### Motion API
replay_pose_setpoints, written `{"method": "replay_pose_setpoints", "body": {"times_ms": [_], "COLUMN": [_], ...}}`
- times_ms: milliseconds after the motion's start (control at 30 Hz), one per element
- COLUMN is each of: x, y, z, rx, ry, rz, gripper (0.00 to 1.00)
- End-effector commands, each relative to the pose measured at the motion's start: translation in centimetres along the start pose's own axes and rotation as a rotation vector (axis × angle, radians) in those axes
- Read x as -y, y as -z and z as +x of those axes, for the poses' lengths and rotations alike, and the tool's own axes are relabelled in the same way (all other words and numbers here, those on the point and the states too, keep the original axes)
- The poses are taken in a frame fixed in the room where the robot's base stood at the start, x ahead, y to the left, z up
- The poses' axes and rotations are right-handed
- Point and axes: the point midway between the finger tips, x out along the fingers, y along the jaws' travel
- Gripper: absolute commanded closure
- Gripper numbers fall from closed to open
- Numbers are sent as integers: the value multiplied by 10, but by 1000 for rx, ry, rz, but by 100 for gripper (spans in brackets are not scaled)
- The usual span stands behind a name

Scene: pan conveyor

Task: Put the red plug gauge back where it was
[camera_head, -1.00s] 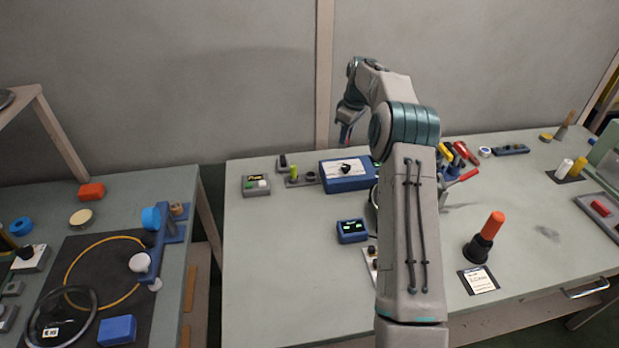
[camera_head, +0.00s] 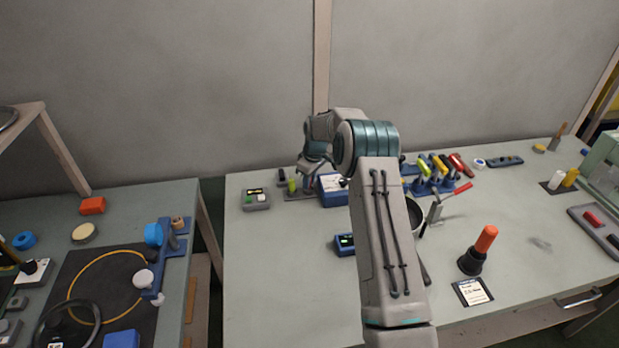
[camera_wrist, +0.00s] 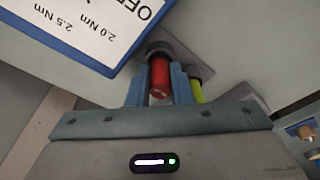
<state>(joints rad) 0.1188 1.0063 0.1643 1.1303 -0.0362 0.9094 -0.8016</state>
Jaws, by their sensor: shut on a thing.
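The red plug gauge (camera_wrist: 160,76) is between the two blue fingers of my gripper (camera_wrist: 160,88) in the wrist view. Its far end meets a dark round socket (camera_wrist: 158,47) on a grey holder base (camera_wrist: 195,62); I cannot tell whether it sits inside or just above it. The lime green gauge (camera_wrist: 196,92) stands close beside the right finger, and also shows in the head view (camera_head: 292,185). In the head view my arm's end is low over the holder at the back left of the bench, and hides the red gauge and the socket.
A blue box with a white torque label (camera_head: 331,189) stands right beside the holder; its label (camera_wrist: 95,25) fills the wrist view's upper left. A grey button box (camera_head: 256,199) lies to the left. The bench front left is clear. An orange-handled tool (camera_head: 484,241) stands at right.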

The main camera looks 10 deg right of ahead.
Motion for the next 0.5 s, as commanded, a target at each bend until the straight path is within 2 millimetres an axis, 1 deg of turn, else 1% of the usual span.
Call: {"method": "replay_pose_setpoints", "body": {"times_ms": [167, 200, 267, 500], "x": [0, 0, 1, 0], "y": [1, 1, 1, 0], "z": [1, 1, 1, 1], "rx": [-3, -3, -2, -2], "ry": [-1, -1, -1, -1], "rz": [-2, -2, -2, -1], "gripper": [99, 75, 59, 59]}}
